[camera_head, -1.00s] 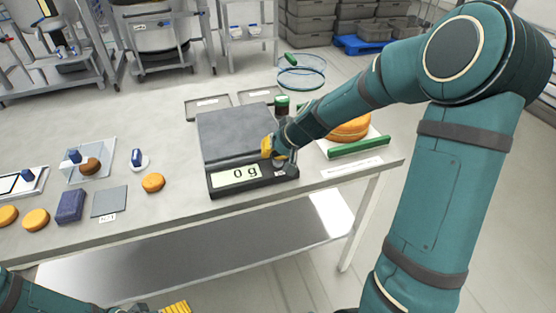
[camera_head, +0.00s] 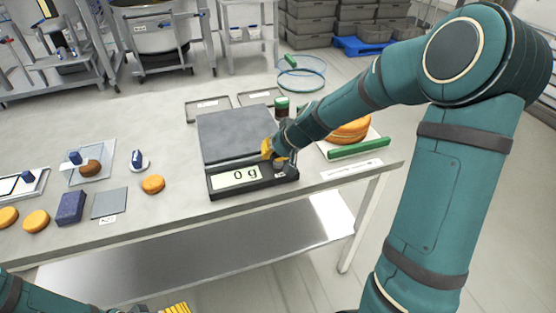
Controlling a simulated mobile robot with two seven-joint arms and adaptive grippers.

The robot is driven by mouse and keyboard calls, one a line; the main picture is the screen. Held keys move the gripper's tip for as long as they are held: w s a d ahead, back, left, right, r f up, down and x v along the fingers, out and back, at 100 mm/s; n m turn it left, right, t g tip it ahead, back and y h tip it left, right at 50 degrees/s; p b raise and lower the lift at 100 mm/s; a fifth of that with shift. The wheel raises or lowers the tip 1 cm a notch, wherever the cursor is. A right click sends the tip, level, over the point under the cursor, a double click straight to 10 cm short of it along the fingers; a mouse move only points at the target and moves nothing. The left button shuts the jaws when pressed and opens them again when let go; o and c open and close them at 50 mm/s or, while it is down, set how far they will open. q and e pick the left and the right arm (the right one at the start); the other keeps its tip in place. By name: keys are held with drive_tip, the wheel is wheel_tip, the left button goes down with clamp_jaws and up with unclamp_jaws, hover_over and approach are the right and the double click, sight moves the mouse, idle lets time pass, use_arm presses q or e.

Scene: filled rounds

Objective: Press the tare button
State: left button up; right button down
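A dark grey weighing scale (camera_head: 235,132) stands on the table, its plate empty. Its front display (camera_head: 235,179) reads "0 g". A small light button patch (camera_head: 280,174) shows on the scale's front panel, right of the display. My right gripper (camera_head: 272,152), with yellow fingertips, is at the scale's right front, just above or touching the panel near the button; I cannot tell if it touches. Its own wrist partly hides the fingers, so their opening is unclear. My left gripper (camera_head: 175,308) shows only its yellow tip at the bottom edge, below the table front.
The table (camera_head: 160,215) holds round orange-brown cakes (camera_head: 153,184), a dark blue block (camera_head: 71,207), a grey square pad (camera_head: 109,203) and a clear board (camera_head: 90,168) on the left. A larger cake (camera_head: 350,131) and a green-handled tool (camera_head: 358,148) lie right of the scale.

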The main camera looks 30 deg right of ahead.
sight(273, 165)
drive_tip(key=shift+r+p, duration=0.3)
drive_tip(key=shift+r, duration=0.35)
wheel_tip(273, 165, up, 5)
drive_tip(key=p, duration=0.4)
idle(0.7)
